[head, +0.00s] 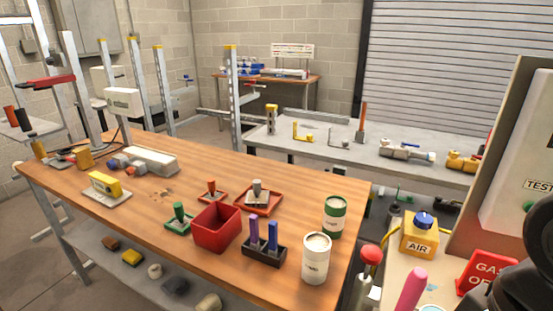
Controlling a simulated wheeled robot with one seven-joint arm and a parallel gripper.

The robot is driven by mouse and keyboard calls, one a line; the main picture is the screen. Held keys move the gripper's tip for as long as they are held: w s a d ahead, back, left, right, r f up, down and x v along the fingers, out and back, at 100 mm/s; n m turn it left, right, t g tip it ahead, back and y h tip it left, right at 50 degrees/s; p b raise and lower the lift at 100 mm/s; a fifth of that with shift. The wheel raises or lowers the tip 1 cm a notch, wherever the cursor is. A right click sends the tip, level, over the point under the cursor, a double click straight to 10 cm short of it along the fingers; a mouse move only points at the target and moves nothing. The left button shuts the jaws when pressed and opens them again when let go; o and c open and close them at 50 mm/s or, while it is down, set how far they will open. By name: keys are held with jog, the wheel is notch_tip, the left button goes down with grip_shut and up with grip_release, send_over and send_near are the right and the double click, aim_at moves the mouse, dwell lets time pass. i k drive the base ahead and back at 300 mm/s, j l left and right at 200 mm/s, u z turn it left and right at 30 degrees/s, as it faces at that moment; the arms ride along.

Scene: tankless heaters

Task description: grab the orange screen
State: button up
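A small orange piece with an upright knob (211,188) stands on a flat orange-red base on the wooden workbench (290,190). It looks like the orange screen, but it is too small to be sure. It stands behind the red bin, between a green piece of like shape (179,214) and a grey one on a red tray (257,192). Nothing touches it from above. Dark parts of my arm fill the lower right corner, well away from it. My gripper's fingertips do not show.
An open red bin (216,232), a black holder with purple and blue sticks (264,250), a white can (316,258) and a green can (335,215) stand nearer on the bench. A yellow AIR box (420,235) and red GAS sign (483,272) stand at right.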

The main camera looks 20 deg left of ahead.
aim_at(212, 190)
jog(key=u, duration=1.25)
jog(key=i+j+u, duration=0.2)
jog(key=i+j, duration=0.2)
jog(key=i+j+u, duration=0.2)
jog(key=i, duration=0.4)
